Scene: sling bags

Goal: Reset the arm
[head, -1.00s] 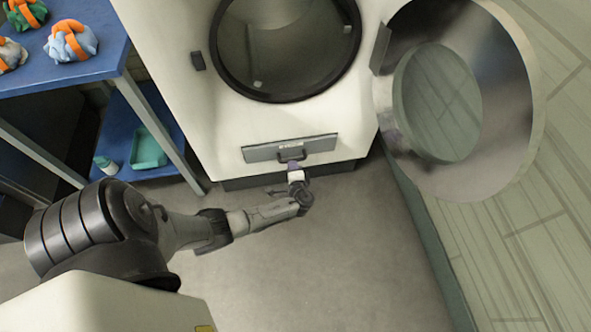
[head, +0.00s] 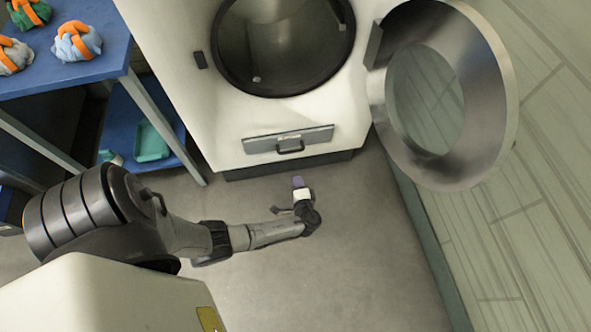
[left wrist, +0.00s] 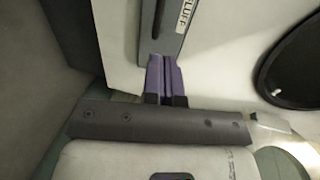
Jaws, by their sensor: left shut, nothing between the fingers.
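My left gripper (head: 298,183) has purple fingers and is over the grey floor in front of the white front-loading machine (head: 230,150). It is a little short of the grey panel (head: 262,146) with a dark handle low on the machine. In the left wrist view the fingers (left wrist: 165,77) are together with nothing between them. The panel, marked FLUFF, shows beyond the fingertips in that view (left wrist: 172,25). The panel looks closed in the head view. My right gripper does not show in either view.
The machine's round door (head: 492,130) stands wide open at the right, and its drum (head: 285,45) looks empty. A blue table (head: 105,62) at the left holds several bundles with orange straps. A teal tray (head: 151,143) sits on the shelf below. The floor (head: 370,260) is clear.

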